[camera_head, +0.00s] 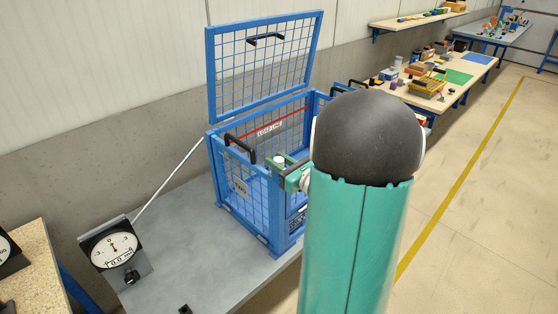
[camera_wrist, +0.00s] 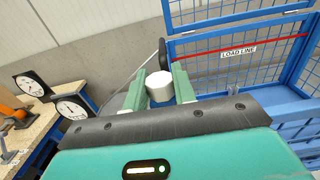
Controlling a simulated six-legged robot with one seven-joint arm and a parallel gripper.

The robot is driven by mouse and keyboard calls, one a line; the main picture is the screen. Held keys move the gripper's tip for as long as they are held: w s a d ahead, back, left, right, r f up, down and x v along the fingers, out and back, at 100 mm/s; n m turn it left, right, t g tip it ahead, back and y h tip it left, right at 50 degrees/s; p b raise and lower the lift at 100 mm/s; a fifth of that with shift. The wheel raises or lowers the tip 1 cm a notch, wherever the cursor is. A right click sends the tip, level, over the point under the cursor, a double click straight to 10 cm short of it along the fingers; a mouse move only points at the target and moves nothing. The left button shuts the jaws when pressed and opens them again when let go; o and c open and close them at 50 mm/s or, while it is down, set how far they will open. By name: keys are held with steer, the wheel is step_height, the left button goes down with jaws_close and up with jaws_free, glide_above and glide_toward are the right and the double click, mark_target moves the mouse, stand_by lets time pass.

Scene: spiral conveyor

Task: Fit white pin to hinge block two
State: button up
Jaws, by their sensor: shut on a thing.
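The white pin (camera_wrist: 160,86) is a short white cylinder between the two green fingers of my gripper (camera_wrist: 160,92). In the head view, the pin (camera_head: 279,160) shows as a small white top at my gripper (camera_head: 283,165), in front of the blue mesh cage (camera_head: 213,172). My gripper is shut on it. The mesh lid (camera_head: 209,75) stands raised above the cage. In the wrist view the cage (camera_wrist: 262,96) fills the right, beyond the fingers. I cannot make out hinge block two in either view.
The cage stands on a grey table (camera_head: 180,245) with a dial gauge (camera_head: 113,249) at its left front. A thin rod (camera_head: 170,185) slants up towards the lid. A black handle (camera_head: 240,148) sticks up from the cage rim. Benches with goods (camera_head: 440,85) stand behind; my arm hides the cage's right side.

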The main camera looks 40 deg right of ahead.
steer(key=o, duration=0.9)
steer(key=s, duration=1.4)
steer(key=shift+d, duration=0.2)
steer(key=shift+w, duration=0.1)
